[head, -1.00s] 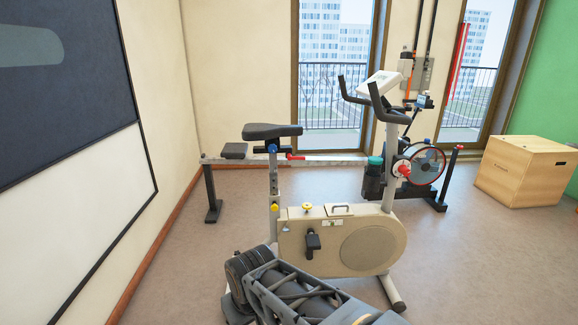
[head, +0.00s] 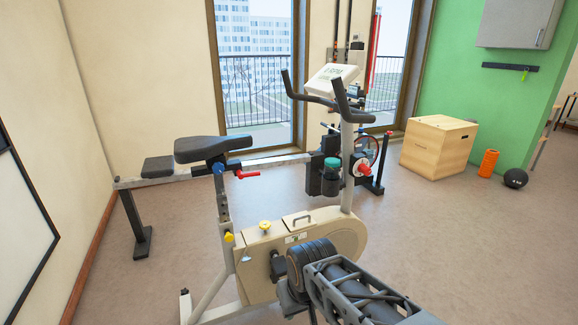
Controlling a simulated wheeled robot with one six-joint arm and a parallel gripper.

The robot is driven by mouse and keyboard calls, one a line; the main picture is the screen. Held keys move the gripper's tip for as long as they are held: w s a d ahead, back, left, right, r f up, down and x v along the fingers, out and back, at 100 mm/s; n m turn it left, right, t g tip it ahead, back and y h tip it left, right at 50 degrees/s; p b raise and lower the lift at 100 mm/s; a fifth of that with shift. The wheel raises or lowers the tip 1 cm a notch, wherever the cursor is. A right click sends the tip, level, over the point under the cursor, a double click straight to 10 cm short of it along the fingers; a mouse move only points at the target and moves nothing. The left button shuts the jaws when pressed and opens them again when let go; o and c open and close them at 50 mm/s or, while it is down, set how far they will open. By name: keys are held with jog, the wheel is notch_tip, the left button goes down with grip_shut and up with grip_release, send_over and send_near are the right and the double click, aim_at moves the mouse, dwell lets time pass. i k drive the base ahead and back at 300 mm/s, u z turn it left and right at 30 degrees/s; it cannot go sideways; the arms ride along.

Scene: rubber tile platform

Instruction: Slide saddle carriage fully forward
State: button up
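The exercise bike's black saddle (head: 213,148) sits on top of its upright post in the head view, left of centre. Under it is the small saddle carriage, with a blue knob (head: 218,167) and a red lever (head: 248,174) pointing right towards the handlebars (head: 345,100). The rail behind partly merges with the carriage, so its exact position on its slide is hard to tell. My arm shows at the bottom, in front of the bike's beige body (head: 345,240), well below the saddle. My gripper's fingers are not visible.
A rowing machine stands behind the bike, with its black seat (head: 158,167) on a long rail. A wooden box (head: 438,145), an orange roller (head: 488,163) and a black ball (head: 515,178) are to the right. Open floor lies right of the bike.

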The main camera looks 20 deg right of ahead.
aim_at(210, 163)
jog(key=z, duration=0.25)
jog(key=i, duration=1.05)
jog(key=u, duration=0.3)
